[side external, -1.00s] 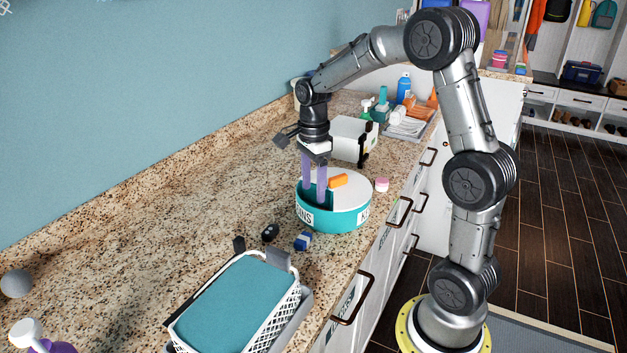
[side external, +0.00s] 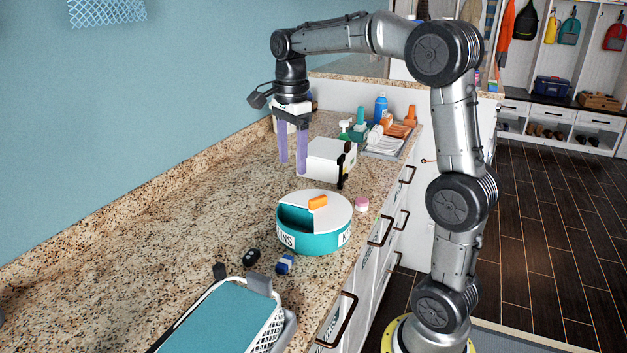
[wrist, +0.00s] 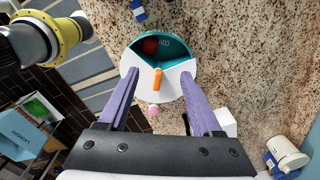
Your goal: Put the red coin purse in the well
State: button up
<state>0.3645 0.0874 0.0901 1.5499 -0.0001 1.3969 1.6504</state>
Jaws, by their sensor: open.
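The round teal container with a white top (side external: 335,207) stands on the counter, and it also shows in the wrist view (wrist: 137,82). Its open teal well (side external: 293,219) is a wedge cut in the top. In the wrist view the red coin purse (wrist: 150,46) lies inside this well (wrist: 176,47), near one side; the side external view does not show it. An orange handle (side external: 318,202) sits on the white top. My gripper (side external: 293,168) is open and empty, with its purple fingers raised above the counter, clear of the container.
A white box-shaped device (side external: 325,158) stands behind the container. A pink round item (side external: 361,204), a blue-and-white block (side external: 285,264) and a black fob (side external: 251,257) lie around it. A basket with a teal top (side external: 215,325) is at the front. The counter's left side is clear.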

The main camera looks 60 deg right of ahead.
jog(key=s+a+f+n+t, duration=0.2)
jog(key=s+a+n, duration=0.4)
jog(key=s+n, duration=0.3)
jog(key=s+a+f+n+t, duration=0.3)
jog(key=s+a+n, duration=0.4)
jog(key=n, duration=0.7)
jog(key=shift+s+a, duration=0.15)
jog(key=shift+s, duration=1.05)
